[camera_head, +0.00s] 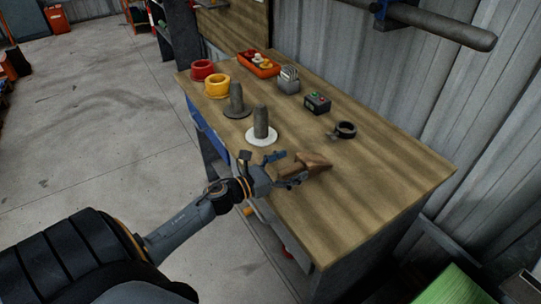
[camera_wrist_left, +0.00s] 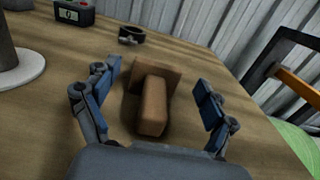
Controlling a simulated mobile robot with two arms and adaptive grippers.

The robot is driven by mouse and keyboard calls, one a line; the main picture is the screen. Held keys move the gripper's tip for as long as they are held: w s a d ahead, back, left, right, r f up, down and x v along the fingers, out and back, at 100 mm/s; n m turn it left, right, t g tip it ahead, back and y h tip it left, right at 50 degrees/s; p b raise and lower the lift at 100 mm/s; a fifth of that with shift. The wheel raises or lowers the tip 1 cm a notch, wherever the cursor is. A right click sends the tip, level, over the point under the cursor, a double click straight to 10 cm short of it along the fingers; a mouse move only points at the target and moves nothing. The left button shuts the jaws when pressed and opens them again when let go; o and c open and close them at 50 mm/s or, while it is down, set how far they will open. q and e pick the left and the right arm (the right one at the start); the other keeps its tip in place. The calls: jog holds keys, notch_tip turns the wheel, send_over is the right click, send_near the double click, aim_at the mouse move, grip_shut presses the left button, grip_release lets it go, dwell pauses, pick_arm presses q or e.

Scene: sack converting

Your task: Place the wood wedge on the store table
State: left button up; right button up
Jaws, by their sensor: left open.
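The wood wedge (camera_head: 315,162) is a brown block lying on the wooden table (camera_head: 375,190), near its front edge. In the left wrist view the wedge (camera_wrist_left: 153,105) sits between the two spread fingers, with a gap on each side. My left gripper (camera_head: 285,170) is open and reaches over the table's front edge to the wedge. In the left wrist view the gripper (camera_wrist_left: 155,100) has its blue-grey fingers apart, not touching the wedge. My right gripper is in neither view.
A black ring clamp (camera_head: 345,130), a box with coloured buttons (camera_head: 317,103), yellow (camera_head: 217,86) and red rings (camera_head: 202,70) and an orange tray (camera_head: 258,68) stand farther back. The table's right end is clear.

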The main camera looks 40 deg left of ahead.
pick_arm(q)
jog(key=b+v, duration=0.1)
jog(key=v, duration=0.7)
jog(key=shift+s+a, duration=0.1)
jog(key=shift+s, duration=0.15)
